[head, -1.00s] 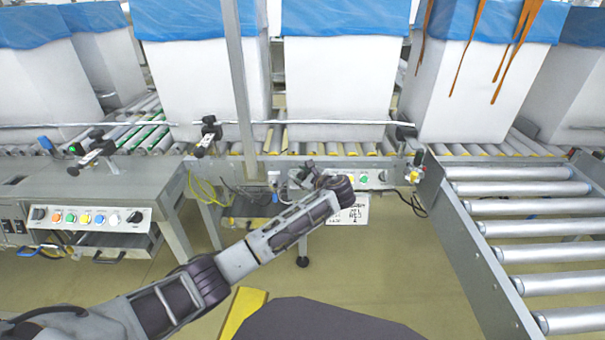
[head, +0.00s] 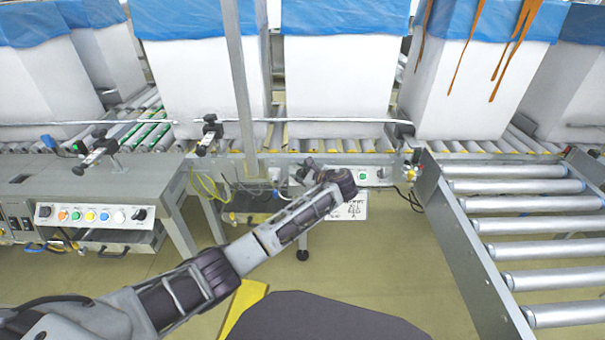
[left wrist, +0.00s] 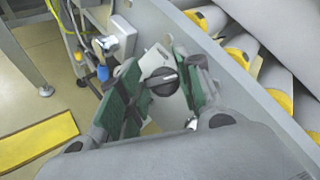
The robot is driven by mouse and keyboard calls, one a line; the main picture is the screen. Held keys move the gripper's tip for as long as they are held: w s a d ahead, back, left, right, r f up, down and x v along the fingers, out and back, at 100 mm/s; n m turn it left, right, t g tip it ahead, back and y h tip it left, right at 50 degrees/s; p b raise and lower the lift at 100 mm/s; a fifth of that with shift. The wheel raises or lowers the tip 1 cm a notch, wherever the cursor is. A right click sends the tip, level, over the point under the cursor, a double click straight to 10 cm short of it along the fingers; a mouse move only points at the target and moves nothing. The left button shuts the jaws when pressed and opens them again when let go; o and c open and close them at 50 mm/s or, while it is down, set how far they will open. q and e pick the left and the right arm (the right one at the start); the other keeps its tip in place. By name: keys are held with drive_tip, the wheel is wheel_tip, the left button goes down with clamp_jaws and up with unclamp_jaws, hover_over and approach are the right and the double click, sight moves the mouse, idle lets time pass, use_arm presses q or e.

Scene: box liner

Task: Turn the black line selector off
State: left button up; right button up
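A black selector knob (left wrist: 160,82) with a pale pointer mark shows in the left wrist view, on a light panel. My left gripper (left wrist: 165,88) has its two green-padded fingers on either side of the knob. The fingers are apart, with a gap visible at the right pad; whether the left pad touches the knob I cannot tell. In the head view my left gripper (head: 312,174) is at the left part of the control strip (head: 372,175) under the conveyor, and it hides the knob there. A green button shows on that strip. My right gripper is not in view.
A side panel (head: 100,217) at the left carries black knobs and coloured buttons. White boxes with blue liners (head: 340,80) stand on the conveyor behind. A roller conveyor (head: 520,205) is at the right. Cables hang left of the gripper. A metal post (head: 240,90) rises nearby.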

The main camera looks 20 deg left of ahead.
use_arm(q)
drive_tip(key=o, duration=0.4)
drive_tip(key=shift+c, duration=0.2)
drive_tip(key=shift+s+d, duration=0.1)
drive_tip(key=v, duration=1.1)
drive_tip(key=shift+s+d+r, duration=0.2)
drive_tip(key=shift+s, duration=0.05)
